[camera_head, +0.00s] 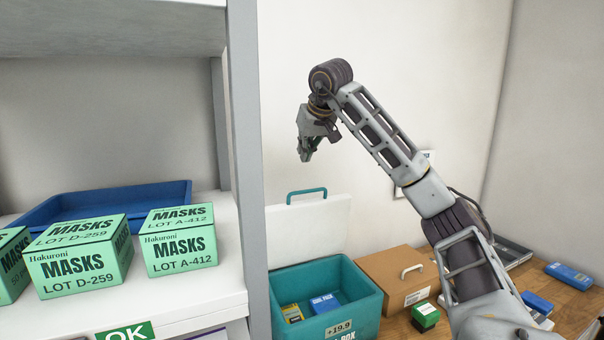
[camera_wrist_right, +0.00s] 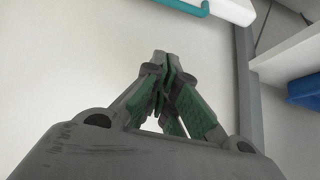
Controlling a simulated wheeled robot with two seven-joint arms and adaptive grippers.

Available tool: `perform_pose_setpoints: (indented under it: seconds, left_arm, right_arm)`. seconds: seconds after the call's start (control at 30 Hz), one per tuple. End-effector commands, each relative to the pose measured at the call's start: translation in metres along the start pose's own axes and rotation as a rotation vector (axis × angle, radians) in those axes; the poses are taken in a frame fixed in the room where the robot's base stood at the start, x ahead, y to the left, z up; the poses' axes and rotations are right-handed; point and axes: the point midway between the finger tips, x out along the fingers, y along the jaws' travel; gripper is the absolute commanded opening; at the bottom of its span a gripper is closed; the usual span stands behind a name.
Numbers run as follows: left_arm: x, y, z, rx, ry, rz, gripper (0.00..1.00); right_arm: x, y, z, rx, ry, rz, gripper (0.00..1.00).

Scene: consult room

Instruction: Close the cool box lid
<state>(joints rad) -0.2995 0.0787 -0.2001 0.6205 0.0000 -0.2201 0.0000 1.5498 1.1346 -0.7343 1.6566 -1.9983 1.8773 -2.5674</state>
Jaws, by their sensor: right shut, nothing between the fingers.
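The teal cool box (camera_head: 330,312) stands on the wooden surface in the lower middle of the head view. Its white lid (camera_head: 308,228) stands up, tilted back against the wall, with a teal handle (camera_head: 306,192) at its top edge. A blue pack and a yellow item lie inside the box. My right gripper (camera_head: 305,156) hangs in the air above the lid's top edge, apart from it, shut and empty. In the right wrist view the shut fingers (camera_wrist_right: 165,68) point toward the wall, with the lid's white edge (camera_wrist_right: 232,10) and teal handle (camera_wrist_right: 184,5) at the top.
A grey shelf post (camera_head: 246,150) stands close left of the cool box. Mask boxes (camera_head: 82,258) and a blue tray (camera_head: 100,202) sit on the shelf.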

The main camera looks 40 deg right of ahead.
Motion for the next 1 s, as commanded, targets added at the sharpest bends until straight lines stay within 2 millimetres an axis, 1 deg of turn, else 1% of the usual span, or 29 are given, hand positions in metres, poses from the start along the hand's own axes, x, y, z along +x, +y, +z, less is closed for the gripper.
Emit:
perform_pose_setpoints:
  seconds: [0.17,0.27,0.9,0.97,1.0]
  left_arm:
    - [0.000,0.000,0.000,0.000,0.000,0.000,0.76]
    - [0.000,0.000,0.000,0.000,0.000,0.000,0.76]
    - [-0.004,-0.001,0.000,0.001,-0.001,-0.001,0.76]
    - [-0.005,-0.001,0.001,0.001,-0.001,-0.001,0.76]
    - [-0.005,-0.001,0.001,0.001,-0.001,-0.001,0.76]
  right_arm:
    - [0.008,0.000,0.000,0.000,-0.002,0.001,0.00]
    - [0.016,0.000,0.000,0.000,-0.003,0.001,0.00]
    - [0.093,0.000,0.000,0.000,-0.003,0.001,0.00]
    - [0.100,0.000,0.001,0.000,-0.003,0.001,0.00]
    - [0.100,0.001,0.002,0.000,-0.001,0.001,0.00]
